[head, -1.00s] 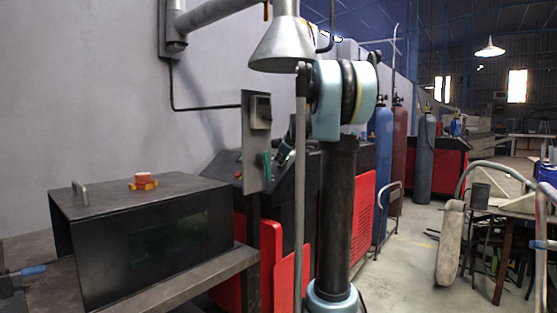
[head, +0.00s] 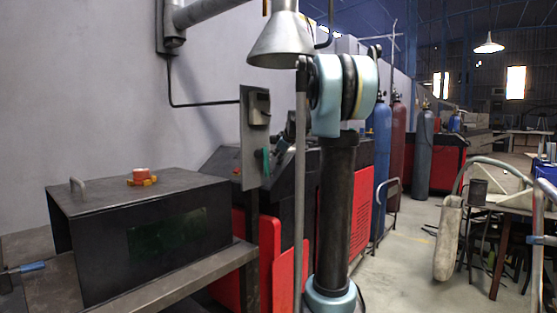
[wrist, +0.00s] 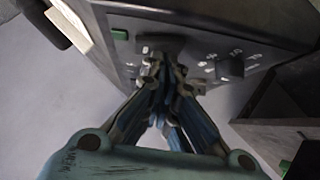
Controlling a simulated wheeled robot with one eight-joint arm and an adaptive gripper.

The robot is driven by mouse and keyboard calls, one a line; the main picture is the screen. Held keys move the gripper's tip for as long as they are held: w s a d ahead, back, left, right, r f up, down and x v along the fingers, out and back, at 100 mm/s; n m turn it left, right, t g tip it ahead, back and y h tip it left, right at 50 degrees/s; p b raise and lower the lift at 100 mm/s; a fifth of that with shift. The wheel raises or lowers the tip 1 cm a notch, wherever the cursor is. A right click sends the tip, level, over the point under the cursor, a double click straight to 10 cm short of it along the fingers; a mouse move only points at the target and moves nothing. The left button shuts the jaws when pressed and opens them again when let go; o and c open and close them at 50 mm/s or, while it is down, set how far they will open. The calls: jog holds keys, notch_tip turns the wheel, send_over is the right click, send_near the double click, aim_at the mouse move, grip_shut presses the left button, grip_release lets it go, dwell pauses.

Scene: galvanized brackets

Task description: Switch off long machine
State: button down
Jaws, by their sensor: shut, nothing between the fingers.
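A long red and black machine (head: 272,224) stands along the wall in the head view, partly hidden behind my arm and a grey post. In the wrist view, a dark control panel (wrist: 200,50) carries a green button (wrist: 120,34) on the left. A dark knob or switch (wrist: 231,66) with white markings is on the right. Another dark control (wrist: 160,43) sits directly behind my fingertips. My gripper (wrist: 164,64) is shut and empty, with its tips at or very near this middle control. I cannot tell whether they touch it. The head view does not clearly show the gripper.
A black box (head: 150,235) with a red and yellow button (head: 142,176) stands on a metal bench at left. A switch plate (head: 254,140) and a lamp-like hood (head: 285,38) are close to my arm. Gas cylinders (head: 422,150) stand behind; floor at right is partly clear.

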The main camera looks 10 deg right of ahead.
jog(key=shift+r, duration=0.35)
jog(key=shift+s+a+r, duration=0.25)
jog(key=shift+a+r, duration=0.1)
jog(key=a+v, duration=0.2)
jog(key=v, duration=0.9)
jog(key=shift+s+a, duration=0.25)
jog(key=shift+s, duration=0.45)
jog(key=shift+r, duration=0.15)
